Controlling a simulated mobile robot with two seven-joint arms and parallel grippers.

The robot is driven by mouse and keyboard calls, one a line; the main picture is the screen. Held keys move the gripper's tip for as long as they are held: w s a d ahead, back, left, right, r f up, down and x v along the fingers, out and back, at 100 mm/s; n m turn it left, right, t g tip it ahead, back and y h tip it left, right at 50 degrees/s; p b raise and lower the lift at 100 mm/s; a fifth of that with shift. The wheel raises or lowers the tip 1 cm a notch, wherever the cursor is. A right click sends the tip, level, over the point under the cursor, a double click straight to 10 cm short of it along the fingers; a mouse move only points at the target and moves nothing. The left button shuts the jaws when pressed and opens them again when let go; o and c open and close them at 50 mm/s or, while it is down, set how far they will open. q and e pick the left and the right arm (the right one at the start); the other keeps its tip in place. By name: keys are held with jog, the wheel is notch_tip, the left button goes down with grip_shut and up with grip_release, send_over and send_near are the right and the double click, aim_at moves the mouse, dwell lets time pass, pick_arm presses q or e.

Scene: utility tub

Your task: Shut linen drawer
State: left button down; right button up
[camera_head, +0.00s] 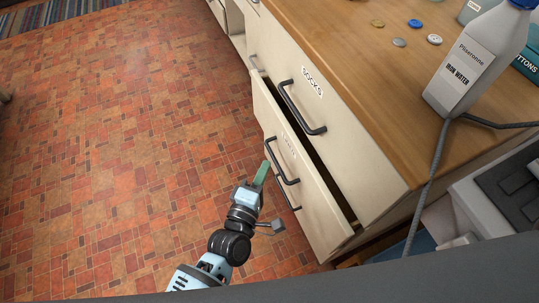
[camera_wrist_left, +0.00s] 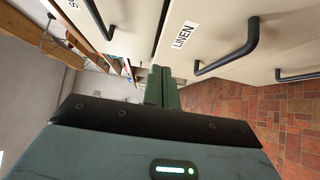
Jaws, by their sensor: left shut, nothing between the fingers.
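The linen drawer (camera_head: 315,205) is a cream drawer front below the socks drawer. It stands out a little from the cabinet, with a dark gap along its top edge. Its dark bar handle (camera_head: 280,162) sits under a label partly lost to glare; in the left wrist view the label (camera_wrist_left: 184,34) reads LINEN. My left gripper (camera_head: 263,169) has green fingers, shut and empty. It is in front of the drawer, beside the handle; I cannot tell whether it touches. The shut fingers (camera_wrist_left: 160,80) also show in the left wrist view. My right gripper is not in view.
The socks drawer (camera_head: 335,135) above looks closed, with its own dark handle (camera_head: 300,108). A white bottle (camera_head: 475,60), a grey cord and several buttons are on the wooden top (camera_head: 370,80). The tiled floor (camera_head: 120,140) left of the cabinet is clear.

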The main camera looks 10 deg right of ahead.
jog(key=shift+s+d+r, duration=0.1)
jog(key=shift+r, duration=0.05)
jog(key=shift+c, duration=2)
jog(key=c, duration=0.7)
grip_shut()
pick_arm(q)
jog(key=s+a+f+m+g+y, duration=0.2)
jog(key=s+a, duration=0.5)
jog(key=s, duration=0.5)
jog(key=s+a+f+m+g+y, duration=0.2)
jog(key=s+a+f+m+g, duration=0.2)
jog(key=s, duration=0.8)
jog(key=s+a+f+m+g+y, duration=0.2)
jog(key=s+a+f+m, duration=0.4)
jog(key=s+a, duration=0.6)
jog(key=shift+s+m+g+y, duration=0.4)
jog(key=shift+s+m+g, duration=0.25)
jog(key=shift+m, duration=0.45)
jog(key=shift+w, duration=0.15)
